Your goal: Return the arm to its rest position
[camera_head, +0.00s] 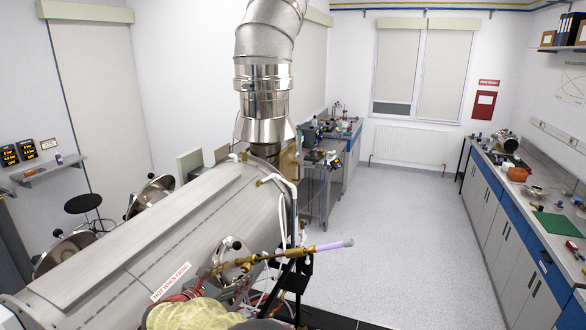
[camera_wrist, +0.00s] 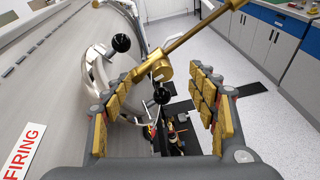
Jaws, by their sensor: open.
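My gripper (camera_wrist: 160,88) shows in the wrist view, with its gold-padded fingers spread wide apart. Nothing is clasped between them. A brass rod with a round joint (camera_wrist: 160,69) crosses the gap near the fingertips; I cannot tell how far beyond them it lies. Two black ball knobs show there, one upper left (camera_wrist: 121,43) and one lower in the middle (camera_wrist: 161,95). In the head view the brass burner lance (camera_head: 270,256) with a pale purple end (camera_head: 334,245) sticks out rightward from the chamber's side. I cannot make out my gripper clearly in the head view.
The large grey cylindrical chamber (camera_head: 165,235) fills the left, with a "HOT WHEN FIRING" label (camera_head: 170,281) and open round hatches (camera_head: 150,195) on its far side. A steel flue (camera_head: 265,75) rises from it. A workbench (camera_head: 520,220) runs along the right. The floor (camera_head: 400,240) between is clear.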

